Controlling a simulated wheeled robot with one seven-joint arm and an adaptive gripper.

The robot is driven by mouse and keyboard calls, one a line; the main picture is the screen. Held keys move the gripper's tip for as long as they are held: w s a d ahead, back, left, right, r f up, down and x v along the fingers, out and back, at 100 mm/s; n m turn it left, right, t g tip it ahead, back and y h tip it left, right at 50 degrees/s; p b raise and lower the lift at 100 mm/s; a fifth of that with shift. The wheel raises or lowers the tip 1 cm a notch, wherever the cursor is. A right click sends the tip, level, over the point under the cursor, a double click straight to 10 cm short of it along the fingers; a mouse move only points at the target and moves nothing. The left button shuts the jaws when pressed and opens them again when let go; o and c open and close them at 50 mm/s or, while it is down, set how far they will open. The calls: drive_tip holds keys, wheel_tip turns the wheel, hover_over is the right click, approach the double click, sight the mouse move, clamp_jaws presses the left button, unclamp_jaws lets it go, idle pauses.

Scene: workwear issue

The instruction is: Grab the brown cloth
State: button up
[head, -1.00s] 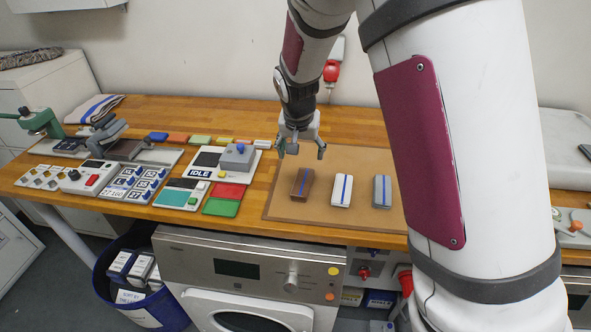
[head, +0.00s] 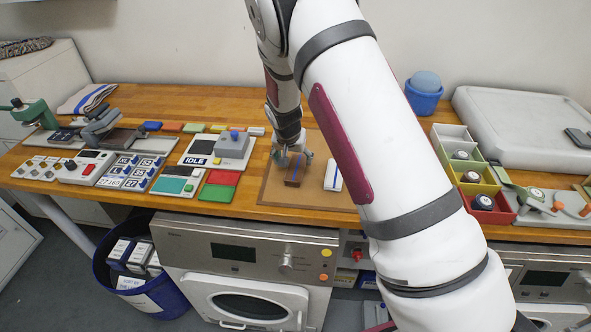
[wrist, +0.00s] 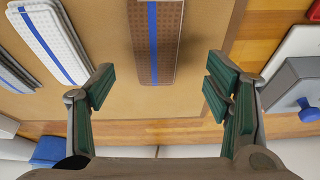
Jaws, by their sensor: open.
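The brown cloth (head: 294,176) is a folded brown block with a blue stripe, lying on the tan board (head: 269,192). In the wrist view the brown cloth (wrist: 157,42) lies ahead of my gripper, in line with the gap between the fingers. My gripper (head: 291,158) is just above and behind the cloth in the head view. In the wrist view my gripper (wrist: 160,90) is open, with green-padded fingers wide apart and nothing between them. The cloth's far end is partly hidden by my gripper in the head view.
A white cloth with a blue stripe (head: 333,176) lies to the right of the brown one; a grey one (wrist: 15,75) shows in the wrist view. A device marked IDLE (head: 206,150) with a grey block (head: 233,144) stands to the left. My arm hides the board's right part.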

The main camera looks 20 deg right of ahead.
sight(295, 167)
drive_tip(key=shift+p+x, duration=0.45)
drive_tip(key=shift+x, duration=2.05)
drive_tip(key=shift+s, duration=0.2)
drive_tip(key=c, duration=1.2)
